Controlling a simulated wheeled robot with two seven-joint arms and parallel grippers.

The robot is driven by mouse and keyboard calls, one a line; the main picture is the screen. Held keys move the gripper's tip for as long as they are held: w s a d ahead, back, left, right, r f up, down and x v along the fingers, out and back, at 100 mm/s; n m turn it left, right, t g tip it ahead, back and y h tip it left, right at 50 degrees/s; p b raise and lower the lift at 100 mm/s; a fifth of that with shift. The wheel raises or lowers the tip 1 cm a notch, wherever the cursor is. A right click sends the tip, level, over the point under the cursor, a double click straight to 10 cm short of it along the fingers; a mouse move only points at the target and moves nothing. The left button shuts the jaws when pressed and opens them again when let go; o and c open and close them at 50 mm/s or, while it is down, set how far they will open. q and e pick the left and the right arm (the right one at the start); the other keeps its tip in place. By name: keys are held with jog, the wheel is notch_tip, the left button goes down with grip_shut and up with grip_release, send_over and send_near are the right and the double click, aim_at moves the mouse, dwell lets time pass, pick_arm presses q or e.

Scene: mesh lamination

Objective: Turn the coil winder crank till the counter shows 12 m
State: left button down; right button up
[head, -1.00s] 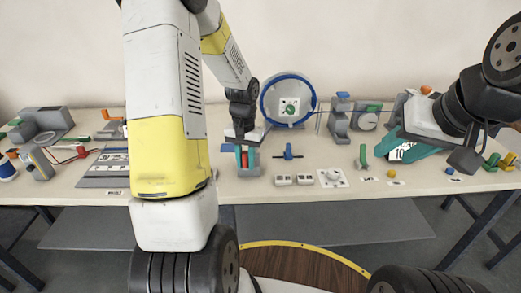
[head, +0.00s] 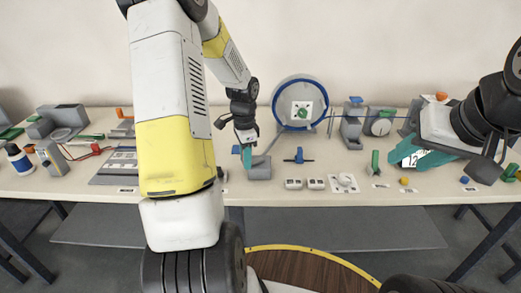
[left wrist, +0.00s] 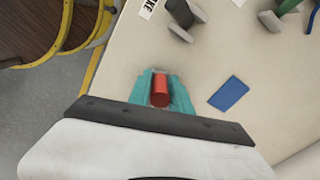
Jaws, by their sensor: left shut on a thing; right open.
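The coil winder's large blue-rimmed reel (head: 300,84) stands at the back of the table. A grey block with a slanted grey bar (head: 260,168) sits in front of it. My left gripper (head: 247,157) is beside that block. In the left wrist view, its teal fingers (left wrist: 160,92) are shut on a red cylindrical handle (left wrist: 160,90), apparently the crank's; the head view hides the handle. A white counter panel (head: 413,161) at the right reads 12, partly covered by teal fingers. My right gripper (head: 420,153) is open there.
A blue line runs right from the reel past a grey post (head: 351,128) and a round-faced unit (head: 380,122). Small grey boxes (head: 304,184), a white plate and coloured knobs lie along the front. Tools and a dark grey tray (head: 112,170) lie at the left.

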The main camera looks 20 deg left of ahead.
pick_arm(q)
jog(key=shift+w+m, duration=0.25)
jog(key=shift+m, duration=0.55)
jog(key=c, duration=1.3)
grip_release()
jog(key=shift+a, duration=0.1)
jog(key=shift+r, duration=3.9)
